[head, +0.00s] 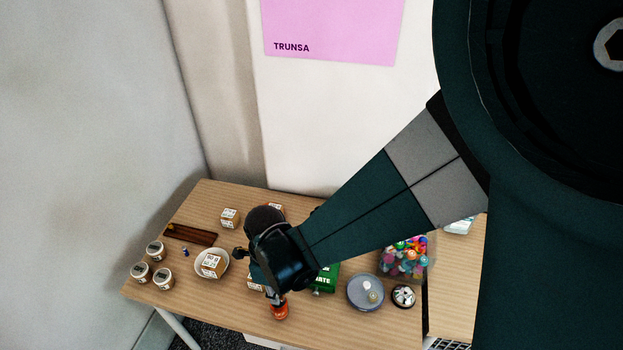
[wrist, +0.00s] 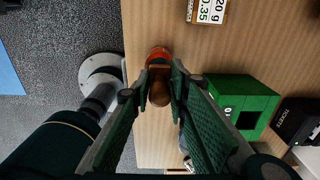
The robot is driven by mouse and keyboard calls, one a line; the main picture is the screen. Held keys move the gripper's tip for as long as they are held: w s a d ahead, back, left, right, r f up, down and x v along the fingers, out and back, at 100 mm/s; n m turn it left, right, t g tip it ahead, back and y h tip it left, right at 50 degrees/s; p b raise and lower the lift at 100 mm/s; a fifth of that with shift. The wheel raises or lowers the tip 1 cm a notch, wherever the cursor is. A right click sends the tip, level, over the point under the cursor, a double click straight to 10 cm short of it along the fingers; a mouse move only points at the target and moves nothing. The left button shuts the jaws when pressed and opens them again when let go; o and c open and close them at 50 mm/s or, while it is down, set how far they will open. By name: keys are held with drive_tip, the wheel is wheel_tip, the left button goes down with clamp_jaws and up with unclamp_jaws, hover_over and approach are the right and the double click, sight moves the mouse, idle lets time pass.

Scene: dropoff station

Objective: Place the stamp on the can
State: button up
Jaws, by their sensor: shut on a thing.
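My gripper (head: 275,297) is low over the front edge of the wooden table. In the wrist view my gripper (wrist: 160,80) is shut on the stamp (wrist: 158,93), whose rounded brown handle shows between the fingertips. The can (wrist: 158,54), red-orange, is just beyond the fingertips, in line with the stamp. In the head view the can (head: 281,312) stands near the table's front edge, directly below my gripper, partly covered by it. The stamp's base is hidden, so I cannot tell whether it touches the can.
A green box (head: 326,281) stands right of the can. Farther right are a grey round dish (head: 358,302), a small bowl (head: 403,305) and a bin of colourful balls (head: 406,266). A white bowl (head: 225,259) holding a labelled box and several jars (head: 155,251) are left.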

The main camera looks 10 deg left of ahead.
drive_tip(key=shift+f, duration=1.1)
drive_tip(key=shift+f+b, duration=0.2)
drive_tip(key=shift+b, duration=0.1)
drive_tip(key=o, duration=0.9)
drive_tip(key=shift+r, duration=0.25)
drive_tip(key=shift+r+p, duration=1.1)
drive_tip(key=shift+r, duration=4.85)
